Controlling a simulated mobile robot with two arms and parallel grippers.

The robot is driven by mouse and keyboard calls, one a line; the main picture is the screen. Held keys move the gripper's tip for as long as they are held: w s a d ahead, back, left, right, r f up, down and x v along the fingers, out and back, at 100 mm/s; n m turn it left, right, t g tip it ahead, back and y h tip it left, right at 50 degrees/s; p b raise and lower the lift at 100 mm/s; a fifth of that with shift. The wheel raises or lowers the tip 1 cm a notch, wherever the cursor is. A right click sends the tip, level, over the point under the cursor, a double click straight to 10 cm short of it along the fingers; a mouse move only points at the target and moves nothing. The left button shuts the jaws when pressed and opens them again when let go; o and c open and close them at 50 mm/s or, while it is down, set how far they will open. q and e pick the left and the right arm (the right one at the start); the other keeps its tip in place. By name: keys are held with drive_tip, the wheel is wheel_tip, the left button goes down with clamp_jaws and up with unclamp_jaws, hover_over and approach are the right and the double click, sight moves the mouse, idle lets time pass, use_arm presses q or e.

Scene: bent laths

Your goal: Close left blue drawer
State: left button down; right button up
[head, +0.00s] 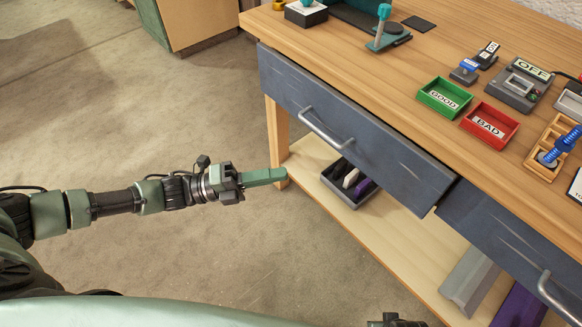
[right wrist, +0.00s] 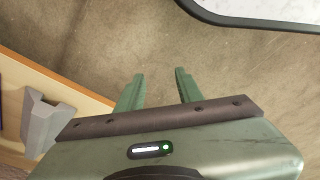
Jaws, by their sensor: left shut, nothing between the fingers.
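The left blue drawer (head: 365,146) is under the wooden tabletop in the head view, with a grey bar handle (head: 325,130) on its front. Its front looks slightly forward of the right blue drawer (head: 500,235); how far it stands out is hard to tell. My left gripper (head: 284,173) is shut and empty, left of and below the handle, apart from the drawer front. My right gripper (right wrist: 160,88) is open and empty over the floor in the right wrist view; only a bit of it shows at the bottom of the head view.
A lower shelf (head: 375,238) holds a dark bin (head: 347,188) and a grey angled piece (head: 468,280). On the tabletop are a green tray (head: 432,102), a red tray (head: 478,130) and several devices. The floor in front is clear.

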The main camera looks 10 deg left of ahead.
sight(336, 143)
use_arm(q)
drive_tip(key=w+d+r, duration=0.1)
drive_tip(key=w+d, duration=0.5)
drive_tip(key=d, duration=0.3)
drive_tip(key=shift+w+d+r, duration=0.3)
drive_tip(key=shift+r, duration=0.1)
use_arm(e)
drive_tip(key=shift+f, duration=0.15)
